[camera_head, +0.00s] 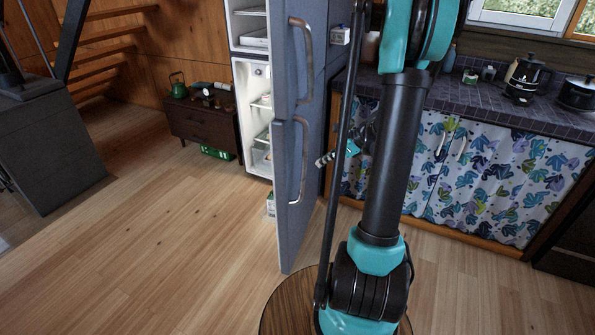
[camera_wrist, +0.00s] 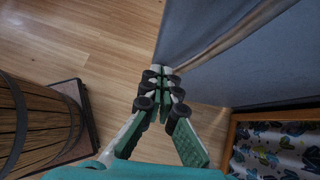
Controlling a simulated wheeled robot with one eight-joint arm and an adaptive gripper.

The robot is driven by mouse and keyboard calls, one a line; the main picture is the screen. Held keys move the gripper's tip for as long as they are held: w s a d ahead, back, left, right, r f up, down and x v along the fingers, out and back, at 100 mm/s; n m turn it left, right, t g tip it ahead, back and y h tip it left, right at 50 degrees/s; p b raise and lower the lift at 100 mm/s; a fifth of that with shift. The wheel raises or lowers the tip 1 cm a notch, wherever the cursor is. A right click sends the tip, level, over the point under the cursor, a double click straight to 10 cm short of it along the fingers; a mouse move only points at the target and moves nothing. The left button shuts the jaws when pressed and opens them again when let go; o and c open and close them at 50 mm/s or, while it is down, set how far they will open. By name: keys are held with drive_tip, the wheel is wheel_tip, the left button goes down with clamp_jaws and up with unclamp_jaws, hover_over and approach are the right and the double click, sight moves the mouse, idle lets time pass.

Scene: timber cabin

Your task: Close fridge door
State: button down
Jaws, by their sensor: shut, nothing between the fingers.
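The fridge door (camera_head: 308,190) stands open, a tall blue-grey panel with a metal lower handle (camera_head: 300,160). To its left the white fridge interior (camera_head: 257,110) shows shelves with items. My gripper (camera_head: 322,160) is small and partly hidden by my arm, on the outer, right side of the door. In the wrist view my gripper (camera_wrist: 161,72) is shut and empty, its tips at the blue-grey door panel (camera_wrist: 225,75). I cannot tell whether they touch it.
A wooden barrel (camera_wrist: 35,125) stands left of my gripper; its round top (camera_head: 288,305) shows below my arm. A curtained counter (camera_head: 480,185) is on the right. A low dark cabinet (camera_head: 203,125) stands left of the fridge. The wooden floor (camera_head: 150,220) at left is clear.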

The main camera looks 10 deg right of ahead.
sight(286, 175)
drive_tip(key=shift+w+a+r+x, duration=0.15)
drive_tip(key=shift+a+r+x, duration=0.2)
drive_tip(key=shift+x, duration=1.75)
drive_tip(key=shift+w+a+r+x, duration=0.15)
drive_tip(key=shift+a+r+x, duration=0.15)
drive_tip(key=shift+x, duration=1.8)
drive_tip(key=shift+w+a+r+x, duration=0.15)
drive_tip(key=shift+a+r+x, duration=0.2)
drive_tip(key=shift+x, duration=1.75)
